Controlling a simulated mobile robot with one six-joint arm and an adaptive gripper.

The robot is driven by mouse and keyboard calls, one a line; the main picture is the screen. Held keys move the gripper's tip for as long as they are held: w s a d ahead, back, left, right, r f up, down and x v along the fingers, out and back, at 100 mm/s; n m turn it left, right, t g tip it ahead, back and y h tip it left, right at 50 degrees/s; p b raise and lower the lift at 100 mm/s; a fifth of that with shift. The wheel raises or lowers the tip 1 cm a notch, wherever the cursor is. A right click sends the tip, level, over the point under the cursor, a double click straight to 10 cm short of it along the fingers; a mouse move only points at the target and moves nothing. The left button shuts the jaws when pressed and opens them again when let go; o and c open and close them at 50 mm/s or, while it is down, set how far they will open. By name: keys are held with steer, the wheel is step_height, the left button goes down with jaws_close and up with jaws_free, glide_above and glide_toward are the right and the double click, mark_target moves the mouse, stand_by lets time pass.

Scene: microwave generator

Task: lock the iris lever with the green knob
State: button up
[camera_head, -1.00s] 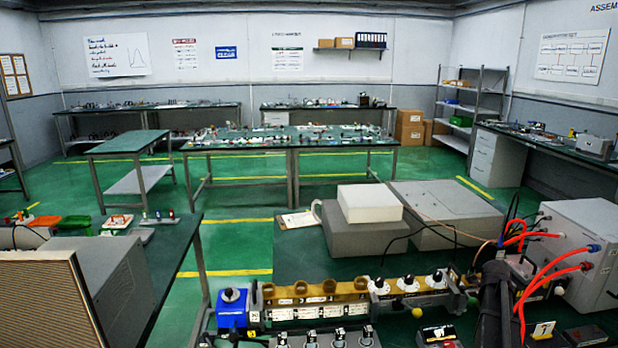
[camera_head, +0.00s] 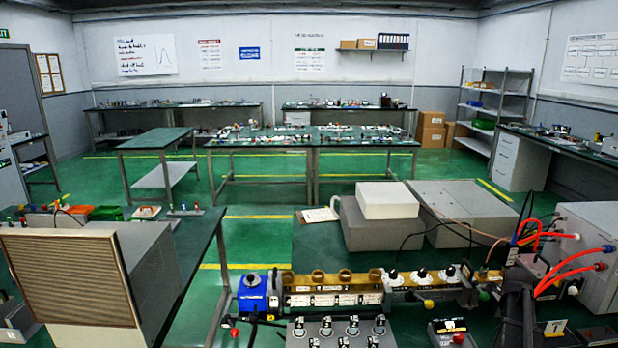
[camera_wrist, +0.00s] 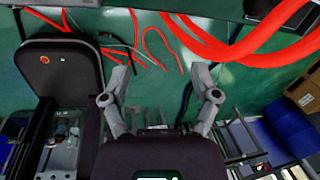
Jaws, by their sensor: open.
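No green knob can be made out near the fingers there. The gripper's fingers are not clear in the head view.
A blue box (camera_head: 258,293) stands at the row's left end. A panel of black knobs (camera_head: 340,334) lies in front. Red cables (camera_head: 562,274) run to a grey unit (camera_head: 594,235) at the right; red loops (camera_wrist: 240,52) also cross the wrist view. Grey boxes (camera_head: 465,212) stand behind.

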steer(key=a+n+y, duration=0.1)
steer(key=a+n, duration=1.5)
steer(key=a, duration=0.8)
steer(key=s+a+n, duration=0.5)
steer(key=a+n, duration=0.3)
steer(key=a, duration=0.1)
steer(key=s+a+n+y, duration=0.1)
steer(key=s+a+n, duration=0.3)
steer(key=a+n, duration=0.5)
steer(key=shift+s+a+f+n, duration=0.25)
steer(key=shift+s+a+n, duration=0.1)
steer(key=shift+a, duration=0.45)
